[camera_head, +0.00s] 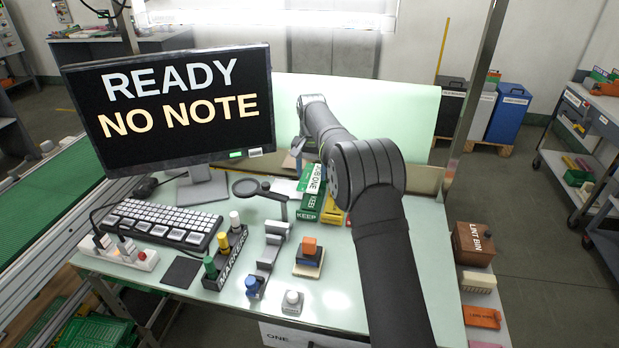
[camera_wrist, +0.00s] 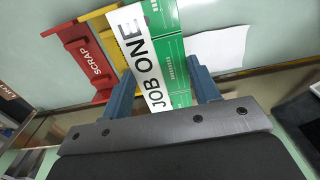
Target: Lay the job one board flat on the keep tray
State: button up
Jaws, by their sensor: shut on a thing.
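The job one board (camera_wrist: 146,58) is green with a white strip reading JOB ONE. In the wrist view it stands between the two blue fingers of my gripper (camera_wrist: 163,92), which is shut on it. In the head view the board (camera_head: 313,178) shows tilted, its label facing the camera, just above and behind the green keep tray (camera_head: 307,215). I cannot tell whether board and tray touch. My gripper (camera_head: 299,150) is partly hidden by my arm in the head view. The tray's far part is hidden behind the board.
A yellow tray (camera_head: 331,216) stands right of the keep tray; the wrist view shows a red SCRAP tray (camera_wrist: 84,58). A magnifier (camera_head: 250,187), marker rack (camera_head: 226,260) and stacked blocks (camera_head: 308,256) stand nearby. The monitor (camera_head: 172,108) reads READY, NO NOTE. A white sheet (camera_wrist: 218,47) lies beside the board.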

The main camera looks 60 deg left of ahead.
aim_at(312, 174)
jog(key=shift+w+a+f, duration=0.25)
jog(key=shift+w+a, duration=0.15)
jog(key=shift+f, duration=4.1)
jog(key=shift+f, duration=0.35)
jog(key=o, duration=1.1)
notch_tip(312, 174, up, 17)
jog(key=shift+r, duration=0.2)
jog(key=shift+r, duration=0.1)
